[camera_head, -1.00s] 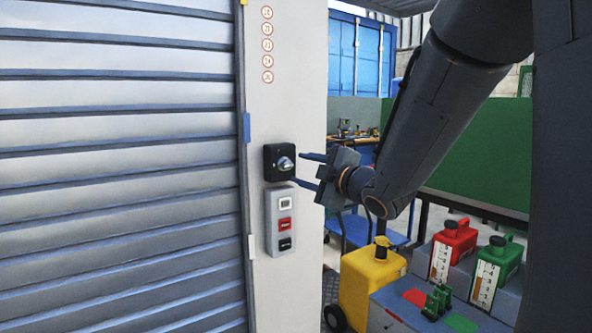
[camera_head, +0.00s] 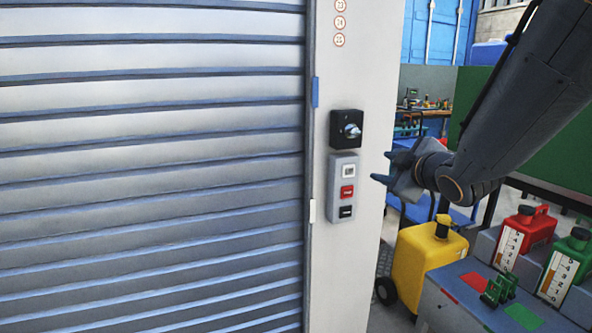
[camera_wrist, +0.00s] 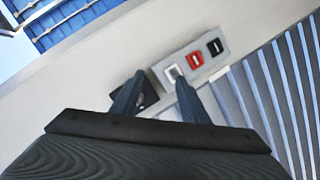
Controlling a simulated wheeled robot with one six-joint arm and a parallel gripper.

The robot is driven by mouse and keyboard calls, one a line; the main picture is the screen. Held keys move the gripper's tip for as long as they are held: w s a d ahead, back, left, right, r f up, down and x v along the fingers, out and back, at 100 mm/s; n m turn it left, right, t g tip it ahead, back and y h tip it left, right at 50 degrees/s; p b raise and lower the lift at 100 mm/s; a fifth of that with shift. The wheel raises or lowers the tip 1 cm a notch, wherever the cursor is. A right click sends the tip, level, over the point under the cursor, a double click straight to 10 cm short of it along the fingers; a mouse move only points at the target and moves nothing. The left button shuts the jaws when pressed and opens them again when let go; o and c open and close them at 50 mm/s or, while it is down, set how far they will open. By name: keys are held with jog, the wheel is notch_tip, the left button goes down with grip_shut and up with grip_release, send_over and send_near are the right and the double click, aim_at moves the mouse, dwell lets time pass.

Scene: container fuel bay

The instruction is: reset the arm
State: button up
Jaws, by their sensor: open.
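My gripper (camera_head: 380,166) is open and empty in the head view, to the right of the pillar's controls and apart from them. In the wrist view my gripper (camera_wrist: 160,98) shows its two fingers spread toward the pillar. A black box with a silver rotary knob (camera_head: 347,129) is on the pale pillar (camera_head: 362,265). A grey button panel (camera_head: 342,188) with white, red and black buttons sits just below it. The panel also shows in the wrist view (camera_wrist: 207,65), where a finger partly hides the black box (camera_wrist: 149,92).
A closed roller shutter (camera_head: 150,180) fills the left side. At lower right are a yellow wheeled container (camera_head: 415,260), a red can (camera_head: 525,235), a green can (camera_head: 568,265) and a grey bench (camera_head: 455,310). A workbench (camera_head: 425,118) stands behind.

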jog(key=s+f+m+g+h, duration=0.3)
jog(key=s+f+m+g, duration=0.5)
jog(key=s+f, duration=0.55)
jog(key=s+a+f+m+g, duration=0.2)
jog(key=s+f+g, duration=0.1)
jog(key=s, duration=0.4)
jog(key=s+a+f+m+g+p, duration=0.1)
jog(key=s+a+f+m+g, duration=0.1)
jog(key=s, duration=0.4)
notch_tip(320, 180, down, 2)
jog(key=shift+s+a+f+g+y, duration=0.15)
jog(key=shift+s+a+g+y, duration=0.3)
jog(key=shift+g, duration=0.35)
jog(key=shift+w, duration=0.1)
